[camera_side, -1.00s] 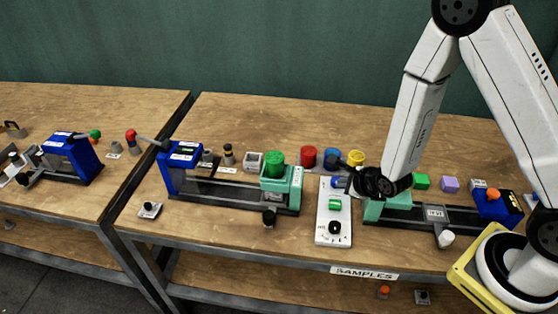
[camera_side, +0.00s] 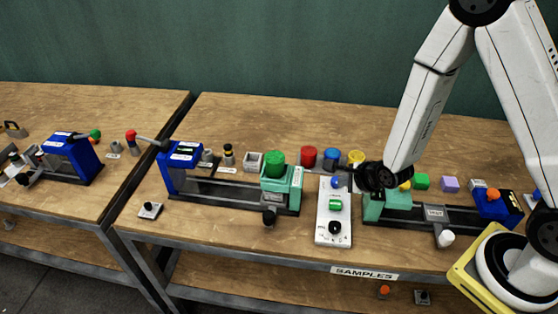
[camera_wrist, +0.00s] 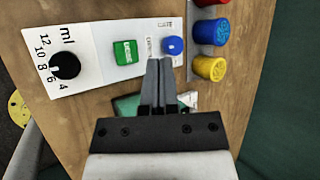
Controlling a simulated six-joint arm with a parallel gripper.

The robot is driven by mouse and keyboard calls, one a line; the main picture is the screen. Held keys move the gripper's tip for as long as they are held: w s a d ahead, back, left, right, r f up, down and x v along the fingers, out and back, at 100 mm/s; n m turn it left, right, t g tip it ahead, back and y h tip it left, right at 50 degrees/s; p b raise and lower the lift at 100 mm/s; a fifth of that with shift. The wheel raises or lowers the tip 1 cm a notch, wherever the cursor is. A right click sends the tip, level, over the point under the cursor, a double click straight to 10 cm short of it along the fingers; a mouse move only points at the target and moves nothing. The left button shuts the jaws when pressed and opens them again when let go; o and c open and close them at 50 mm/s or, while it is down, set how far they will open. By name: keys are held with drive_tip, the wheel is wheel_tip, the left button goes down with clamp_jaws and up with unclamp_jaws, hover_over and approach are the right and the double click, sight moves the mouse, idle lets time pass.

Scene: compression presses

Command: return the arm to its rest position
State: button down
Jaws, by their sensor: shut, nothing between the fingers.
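My gripper (camera_side: 364,176) hangs from the white arm just above the green end block (camera_side: 392,206) of the right press, to the right of the white control panel. In the wrist view its two grey fingers (camera_wrist: 158,62) are together with nothing between them. They point at the panel (camera_wrist: 93,52), beside its blue button (camera_wrist: 172,46). The panel's green button (camera_wrist: 125,52) and black dial (camera_wrist: 64,66) are clear of the fingers. The gripper covers part of the right press in the side view.
Red (camera_side: 309,154), blue (camera_side: 333,157) and yellow (camera_side: 356,158) cylinders stand behind the panel. The left press (camera_side: 230,190) has a green knob (camera_side: 275,158). The bench's back strip is clear.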

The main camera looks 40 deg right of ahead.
drive_tip(key=s+r+n+g, duration=0.3)
drive_tip(key=s+r+n, duration=0.2)
drive_tip(key=n, duration=0.7)
drive_tip(key=s+r+n+g, duration=0.2)
drive_tip(key=s+r+n, duration=0.3)
drive_tip(key=n, duration=0.7)
drive_tip(key=shift+r+n+g, duration=0.4)
drive_tip(key=shift+r, duration=0.45)
drive_tip(key=shift+d, duration=0.1)
